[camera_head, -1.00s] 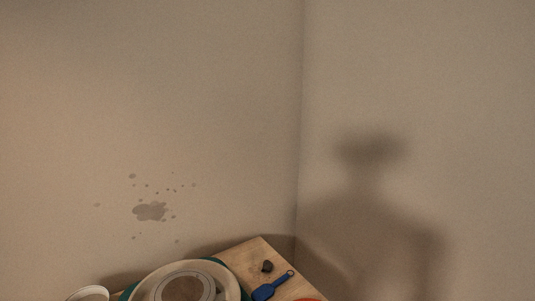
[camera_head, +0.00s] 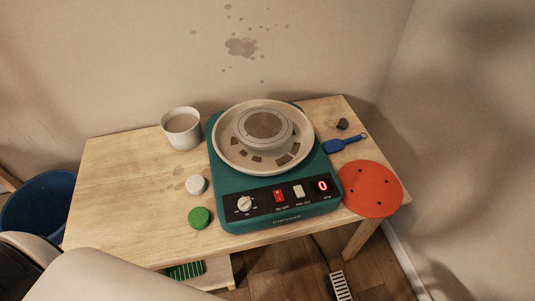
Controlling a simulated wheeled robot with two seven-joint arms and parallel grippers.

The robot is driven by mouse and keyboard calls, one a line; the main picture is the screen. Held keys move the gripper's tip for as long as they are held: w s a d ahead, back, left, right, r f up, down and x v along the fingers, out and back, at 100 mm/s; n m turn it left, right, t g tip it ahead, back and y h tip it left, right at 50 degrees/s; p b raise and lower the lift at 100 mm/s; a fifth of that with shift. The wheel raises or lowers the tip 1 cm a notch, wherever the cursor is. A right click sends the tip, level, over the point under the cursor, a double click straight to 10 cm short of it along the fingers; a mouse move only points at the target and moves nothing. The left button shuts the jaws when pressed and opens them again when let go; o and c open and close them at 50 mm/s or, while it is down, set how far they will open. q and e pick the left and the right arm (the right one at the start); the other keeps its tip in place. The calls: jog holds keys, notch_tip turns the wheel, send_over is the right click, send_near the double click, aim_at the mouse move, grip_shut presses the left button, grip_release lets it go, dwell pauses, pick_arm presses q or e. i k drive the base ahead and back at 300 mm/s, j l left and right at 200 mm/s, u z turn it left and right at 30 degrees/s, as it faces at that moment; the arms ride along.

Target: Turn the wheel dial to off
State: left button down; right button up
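A green pottery wheel (camera_head: 235,184) stands on the wooden table, with a cream splash pan and a round wheel head on top. On its black front panel, at the left end, is a white dial (camera_head: 244,203) with small markings around it, too small to read. Part of my own body shows at the lower left. Neither gripper is in view.
On the wooden table (camera_head: 120,190), a white cup (camera_head: 181,128), a white round piece (camera_head: 196,185) and a green round piece (camera_head: 200,217) stand left of the wheel. An orange disc (camera_head: 371,189), a blue tool (camera_head: 343,144) and a small dark lump (camera_head: 342,124) lie right. A blue bin (camera_head: 40,205) is at far left.

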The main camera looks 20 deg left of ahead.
aim_at(245, 204)
jog(key=u, duration=0.85)
